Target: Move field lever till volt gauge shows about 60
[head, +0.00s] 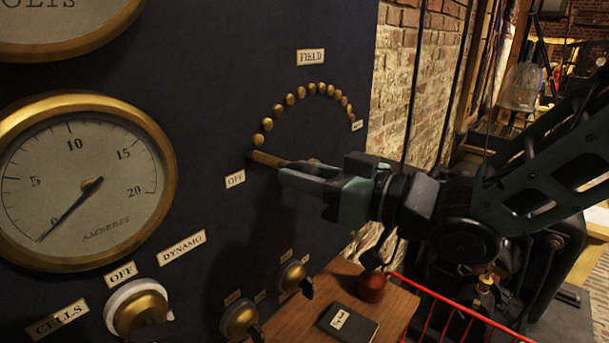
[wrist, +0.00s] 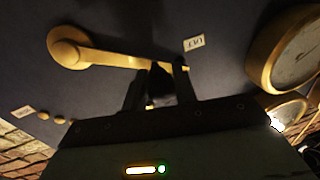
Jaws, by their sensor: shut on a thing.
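The brass field lever (head: 266,159) is at the lower left end of the arc of brass studs, by the OFF label (head: 235,179). My gripper (head: 284,169) is shut on the lever near its outer end. In the wrist view the lever (wrist: 105,57) runs from its round pivot at the left to between my fingers (wrist: 160,80), close to the OFF label (wrist: 194,42). The volt gauge (head: 62,50) is cut off by the top of the head view; only its lower rim and lettering show, and its needle is out of sight.
The ampere gauge (head: 120,205) has its needle at about 0. Brass rotary switches (head: 137,308) sit low on the dark panel. A wooden shelf (head: 390,318) below holds a dark notebook (head: 347,325) and a small reddish pot (head: 372,286). A red rail (head: 455,305) stands at the right.

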